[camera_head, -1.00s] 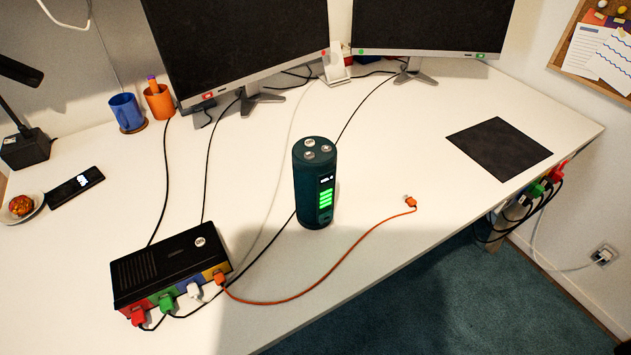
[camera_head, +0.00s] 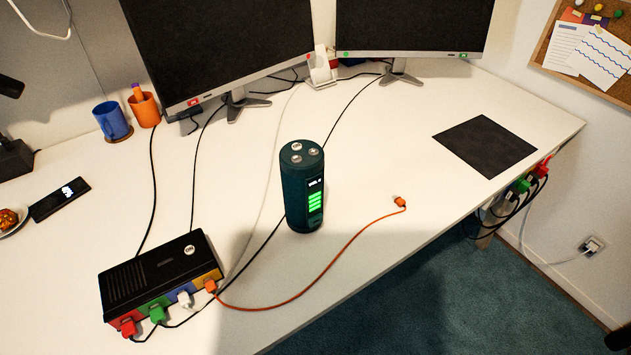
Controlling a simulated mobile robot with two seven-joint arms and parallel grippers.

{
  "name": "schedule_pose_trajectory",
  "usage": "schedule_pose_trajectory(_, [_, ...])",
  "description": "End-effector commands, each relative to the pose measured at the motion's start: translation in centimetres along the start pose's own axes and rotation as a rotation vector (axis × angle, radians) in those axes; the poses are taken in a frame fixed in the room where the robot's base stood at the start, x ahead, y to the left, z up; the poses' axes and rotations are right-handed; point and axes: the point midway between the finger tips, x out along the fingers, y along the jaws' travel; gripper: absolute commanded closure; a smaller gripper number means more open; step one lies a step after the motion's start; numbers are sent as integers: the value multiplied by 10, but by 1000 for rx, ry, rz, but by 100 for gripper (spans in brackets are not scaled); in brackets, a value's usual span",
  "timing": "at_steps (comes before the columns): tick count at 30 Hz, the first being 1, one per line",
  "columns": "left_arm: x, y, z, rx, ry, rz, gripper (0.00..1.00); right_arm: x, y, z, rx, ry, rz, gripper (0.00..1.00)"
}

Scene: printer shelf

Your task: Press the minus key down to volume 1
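A dark teal cylindrical speaker (camera_head: 292,205) stands upright near the middle of the white desk. Its top carries three round light keys (camera_head: 297,147); their symbols are too small to read. A small display (camera_head: 315,196) on its side shows white text, too small to read surely, above a stack of several lit green bars. Neither of my grippers is in view, and nothing touches the speaker.
A black power box (camera_head: 160,270) with coloured plugs stands front left. An orange cable (camera_head: 300,292) curves past the speaker to a loose end (camera_head: 399,202). Two monitors (camera_head: 215,45) stand behind. A black mat (camera_head: 485,146) lies right. Desk right of the speaker is mostly clear.

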Motion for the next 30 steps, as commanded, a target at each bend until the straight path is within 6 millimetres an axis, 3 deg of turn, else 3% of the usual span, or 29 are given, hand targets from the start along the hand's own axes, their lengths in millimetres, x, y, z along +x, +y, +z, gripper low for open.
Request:
schedule_pose_trajectory(9, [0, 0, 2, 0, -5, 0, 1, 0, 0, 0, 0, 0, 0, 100])
schedule_pose_trajectory(30, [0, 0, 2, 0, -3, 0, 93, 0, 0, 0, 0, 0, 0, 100])
